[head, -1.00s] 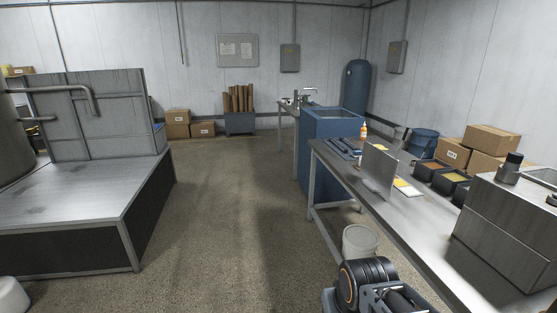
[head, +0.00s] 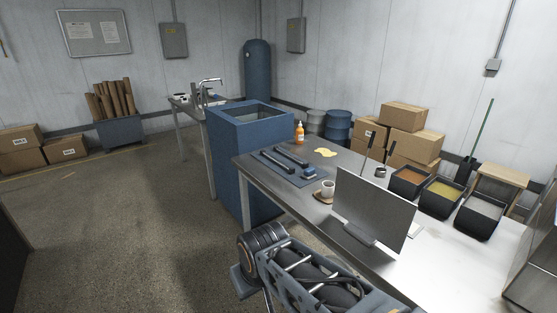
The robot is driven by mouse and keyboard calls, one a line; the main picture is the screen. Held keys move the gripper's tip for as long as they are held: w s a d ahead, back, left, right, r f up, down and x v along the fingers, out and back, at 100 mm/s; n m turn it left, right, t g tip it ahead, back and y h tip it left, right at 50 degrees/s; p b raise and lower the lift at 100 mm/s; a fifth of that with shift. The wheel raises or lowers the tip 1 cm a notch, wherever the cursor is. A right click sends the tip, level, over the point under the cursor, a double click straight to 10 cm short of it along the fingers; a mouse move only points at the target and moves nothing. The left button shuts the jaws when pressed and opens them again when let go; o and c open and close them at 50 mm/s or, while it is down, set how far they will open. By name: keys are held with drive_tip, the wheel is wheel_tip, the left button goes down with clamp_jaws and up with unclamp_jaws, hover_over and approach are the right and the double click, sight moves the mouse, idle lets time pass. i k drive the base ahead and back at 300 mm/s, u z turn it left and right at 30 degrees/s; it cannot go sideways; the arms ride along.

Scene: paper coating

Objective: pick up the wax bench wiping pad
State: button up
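I cannot tell for certain which item is the wax bench wiping pad. A small blue block (head: 309,173) lies on a dark blue-grey mat (head: 285,176) at the left end of the metal workbench (head: 262,190). Beside it lie dark bars (head: 291,156). A flat, irregular yellow patch (head: 326,152) lies on the bench behind the mat. Part of my arm shows at the bottom, in front of the bench. My gripper's fingers are not visible.
An upright grey panel (head: 374,208) stands on the bench and hides some of its top. A white cup (head: 328,188), an orange bottle (head: 299,134) and open black bins (head: 481,217) stand there too. A blue cabinet (head: 230,165) adjoins the bench.

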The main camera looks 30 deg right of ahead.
sight(309, 173)
drive_tip(key=i, duration=2.1)
drive_tip(key=z, duration=1.6)
